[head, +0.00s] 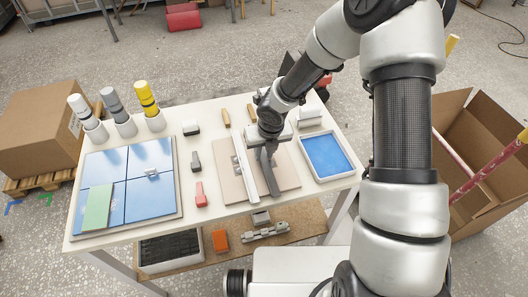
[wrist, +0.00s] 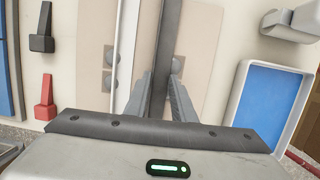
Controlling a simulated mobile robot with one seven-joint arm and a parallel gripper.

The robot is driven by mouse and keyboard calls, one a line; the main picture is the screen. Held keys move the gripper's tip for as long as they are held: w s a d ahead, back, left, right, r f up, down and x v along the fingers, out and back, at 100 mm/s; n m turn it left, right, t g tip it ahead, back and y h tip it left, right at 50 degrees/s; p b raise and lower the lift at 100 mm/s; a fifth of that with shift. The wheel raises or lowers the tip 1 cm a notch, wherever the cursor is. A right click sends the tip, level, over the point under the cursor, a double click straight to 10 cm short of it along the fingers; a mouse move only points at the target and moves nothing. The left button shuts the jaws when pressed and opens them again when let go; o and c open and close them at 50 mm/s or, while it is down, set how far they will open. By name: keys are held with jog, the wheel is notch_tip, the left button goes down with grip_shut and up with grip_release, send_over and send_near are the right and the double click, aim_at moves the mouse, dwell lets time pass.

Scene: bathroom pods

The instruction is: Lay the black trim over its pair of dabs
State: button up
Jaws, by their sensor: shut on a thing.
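My gripper (wrist: 163,85) is shut on the black trim (wrist: 167,40), a long dark strip that runs lengthwise between the fingers. In the head view the black trim (head: 270,175) is over the right part of the beige board (head: 289,177). I cannot tell whether it touches the board. A grey dab (wrist: 178,65) shows just right of the trim in the wrist view; any other dab there is hidden by the trim or fingers. A white trim (head: 242,165) lies to the left, roughly parallel, with grey dabs (wrist: 109,82) beside it.
A blue-lined tray (head: 327,156) stands right of the board. Black (head: 196,161) and red (head: 200,194) tools lie to the left, before a blue tiled panel (head: 150,200). Several bottles (head: 148,106) stand at the back left. A low shelf (head: 290,220) holds small items.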

aim_at(264, 159)
jog(key=shift+f, duration=0.3)
dwell(0.8)
jog(key=o, duration=1.1)
jog(key=shift+o, duration=0.5)
jog(key=shift+o, duration=1.2)
notch_tip(264, 159, up, 4)
jog(key=p, duration=0.4)
jog(key=shift+r+p, duration=0.5)
jog(key=shift+r, duration=0.5)
